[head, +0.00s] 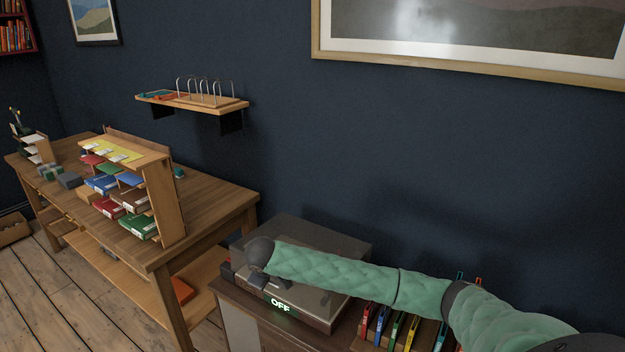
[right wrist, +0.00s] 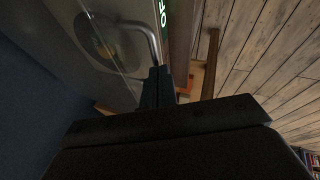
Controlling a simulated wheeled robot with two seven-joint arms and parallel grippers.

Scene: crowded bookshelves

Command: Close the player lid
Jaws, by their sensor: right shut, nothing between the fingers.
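The record player (head: 325,312) sits on a low cabinet in the head view, with a green glowing OFF sign at its front. Its dark lid (head: 315,238) shows behind my right arm; the arm covers much of it, and I cannot tell its exact angle. In the right wrist view a disc with a yellowish centre (right wrist: 97,38) shows through a clear pane. A bent metal rod (right wrist: 143,30) ends close to my right fingertips; I cannot tell whether they touch. My right gripper (right wrist: 158,75) is shut and empty at the player's left side. My left gripper is out of view.
Colourful upright spines (head: 395,325) stand right of the player, under my right arm. A wooden desk (head: 215,205) with a book-filled organiser (head: 165,200) is at the left. A wall shelf (head: 195,102) and a large framed picture (head: 470,70) hang above.

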